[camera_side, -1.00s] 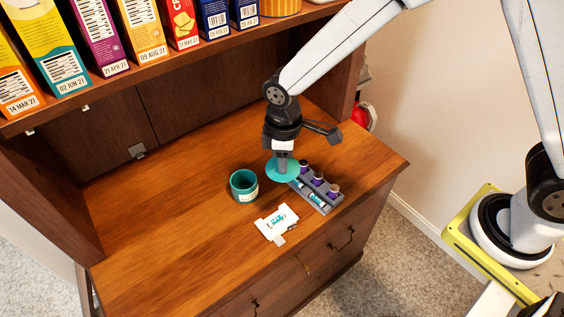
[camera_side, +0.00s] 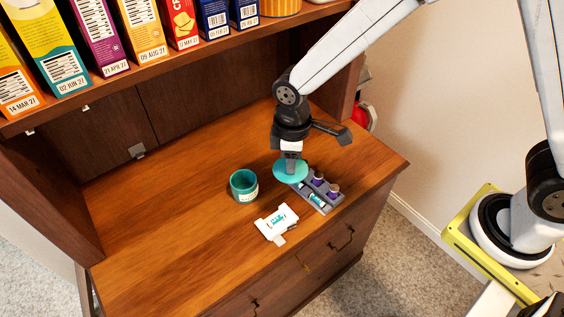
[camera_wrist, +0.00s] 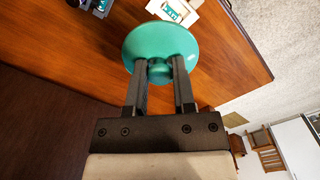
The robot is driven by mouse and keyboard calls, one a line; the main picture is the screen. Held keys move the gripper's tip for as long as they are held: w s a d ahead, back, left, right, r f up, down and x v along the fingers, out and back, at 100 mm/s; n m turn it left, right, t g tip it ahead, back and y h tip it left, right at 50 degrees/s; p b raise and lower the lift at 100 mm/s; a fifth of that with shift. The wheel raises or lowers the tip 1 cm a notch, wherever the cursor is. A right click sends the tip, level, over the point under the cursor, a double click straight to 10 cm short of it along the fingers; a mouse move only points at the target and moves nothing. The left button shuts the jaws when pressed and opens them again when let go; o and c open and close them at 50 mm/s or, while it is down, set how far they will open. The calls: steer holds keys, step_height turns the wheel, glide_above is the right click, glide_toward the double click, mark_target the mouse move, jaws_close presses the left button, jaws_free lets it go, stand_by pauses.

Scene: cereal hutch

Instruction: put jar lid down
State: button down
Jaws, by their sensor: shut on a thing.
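The teal jar lid (camera_side: 291,173) is a round disc with a knob, held in my gripper (camera_side: 291,158) above the wooden counter. In the wrist view the two fingers of my gripper (camera_wrist: 160,72) are shut on the knob of the lid (camera_wrist: 160,38). The open teal jar (camera_side: 244,186) stands upright on the counter, to the left of the lid and apart from it. In the side view the lid overlaps the back end of a grey tray; I cannot tell its exact height above it.
The grey tray (camera_side: 329,204) holds small purple-banded vials (camera_side: 333,190). A white packet or box (camera_side: 277,222) lies in front of the jar. Cereal boxes (camera_side: 99,37) line the shelf above. The counter (camera_side: 170,218) left of the jar is clear.

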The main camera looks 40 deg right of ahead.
steer(key=w+d+f, duration=0.2)
steer(key=d+f, duration=0.4)
steer(key=d, duration=0.2)
glide_above(271, 172)
steer(key=shift+m, duration=0.3)
steer(key=shift+s+f, duration=0.15)
steer(key=shift+f, duration=2.15)
steer(key=shift+s+f, duration=0.1)
steer(key=shift+f, duration=2.15)
steer(key=shift+w+f, duration=0.25)
steer(key=shift+f, duration=1.55)
steer(key=shift+f, duration=0.2)
